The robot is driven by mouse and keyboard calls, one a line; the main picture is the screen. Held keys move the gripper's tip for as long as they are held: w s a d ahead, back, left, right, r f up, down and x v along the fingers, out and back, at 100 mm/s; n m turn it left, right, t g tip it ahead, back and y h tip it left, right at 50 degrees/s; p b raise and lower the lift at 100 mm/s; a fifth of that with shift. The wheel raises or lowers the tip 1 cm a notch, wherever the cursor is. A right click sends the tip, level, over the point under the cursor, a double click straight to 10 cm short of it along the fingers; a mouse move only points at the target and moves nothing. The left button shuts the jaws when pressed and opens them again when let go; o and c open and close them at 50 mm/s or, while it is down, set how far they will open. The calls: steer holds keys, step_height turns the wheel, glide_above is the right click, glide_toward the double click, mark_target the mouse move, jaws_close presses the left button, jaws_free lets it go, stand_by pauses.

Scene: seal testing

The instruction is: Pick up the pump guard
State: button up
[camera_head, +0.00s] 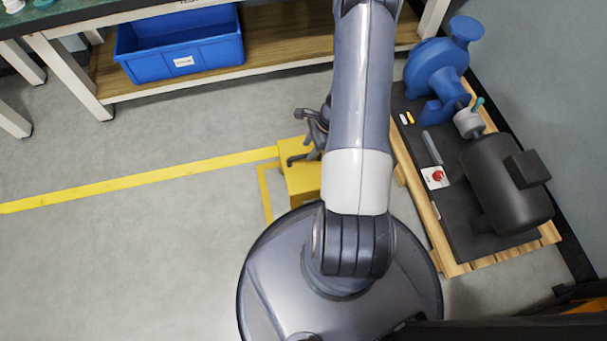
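A yellow box-like piece (302,182), which looks like the pump guard, is on the floor near the middle of the view, left of my arm. My forearm hides its right side, and my base covers the area just below it. My dark gripper (294,137) shows left of the forearm, at the upper end of the yellow piece. Its two fingers are spread apart. The lower finger overlaps the yellow piece in the picture; I cannot tell whether they touch. The upper finger shows against the floor.
At right, a blue pump (437,68) and dark motor (506,185) stand on a black plate over a wooden pallet (436,230). A workbench shelf (290,42) with a blue bin (180,45) is at the back. A yellow floor line (130,183) crosses clear floor at left.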

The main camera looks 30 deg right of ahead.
mark_target(305, 155)
steer(key=b+x, duration=0.2)
steer(key=x, duration=0.3)
steer(key=shift+w+f+b, duration=0.1)
steer(key=shift+f+b, duration=0.2)
steer(key=shift+b, duration=0.1)
steer(key=shift+r, duration=0.1)
steer(key=shift+c, duration=0.5)
jaws_close()
stand_by(0.4)
